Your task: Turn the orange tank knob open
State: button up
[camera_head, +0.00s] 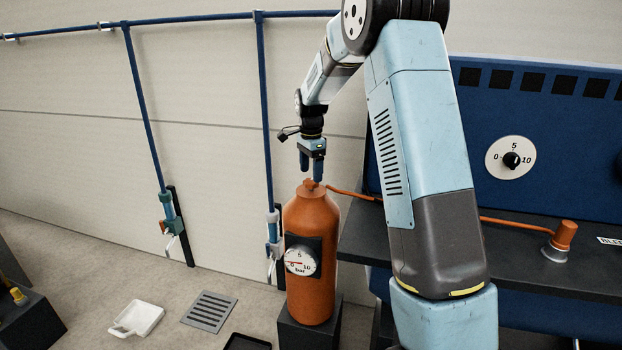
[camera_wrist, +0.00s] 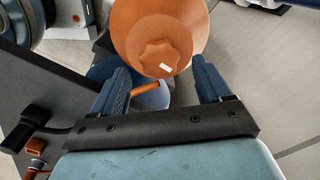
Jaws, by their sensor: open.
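The orange tank (camera_head: 312,222) stands upright on a dark block, with a round gauge (camera_head: 300,261) on its front. Its orange knob (camera_head: 310,185) is on top. In the wrist view the lobed knob (camera_wrist: 158,59) has a small white mark and lies beyond and between the fingertips. My gripper (camera_head: 312,176) points down right above the knob, and in the wrist view my gripper (camera_wrist: 162,78) is open with a finger on each side. I cannot tell whether a finger touches the knob.
An orange hose (camera_head: 352,193) runs from the tank top to the right over a dark bench (camera_head: 368,238). A blue panel with a dial (camera_head: 511,158) stands behind the bench. Blue pipes with valves (camera_head: 273,228) are on the wall at left. A white tray (camera_head: 137,318) and a floor grate (camera_head: 209,311) lie at lower left.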

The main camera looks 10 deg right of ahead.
aim_at(311, 180)
jog(key=shift+f, duration=1.6)
jog(key=shift+c, duration=0.2)
jog(key=c, duration=1)
